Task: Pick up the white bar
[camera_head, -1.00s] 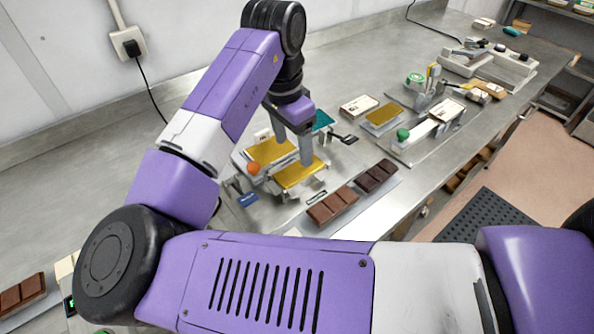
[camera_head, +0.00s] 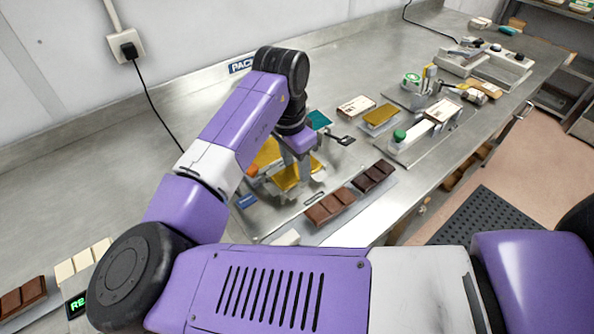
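A cream-white segmented bar (camera_head: 83,262) lies at the lower left, beside a small unit with a green lit display (camera_head: 77,303). My arm's black joint covers the right side of that spot. A pale piece (camera_head: 287,238) also shows at the near end of the tray with the brown bars, mostly hidden by my arm. My gripper (camera_head: 298,172) points down over the fixture with yellow plates (camera_head: 285,180), well away from the cream-white bar at the lower left. Its fingers are largely hidden behind my wrist, and I cannot see anything held.
A milk-brown bar (camera_head: 330,207) and a dark bar (camera_head: 373,176) lie on a tray right of the fixture. Another brown bar (camera_head: 22,298) lies at the far left. A green-knobbed device (camera_head: 400,136) stands further right. The steel bench is clear at the left and back.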

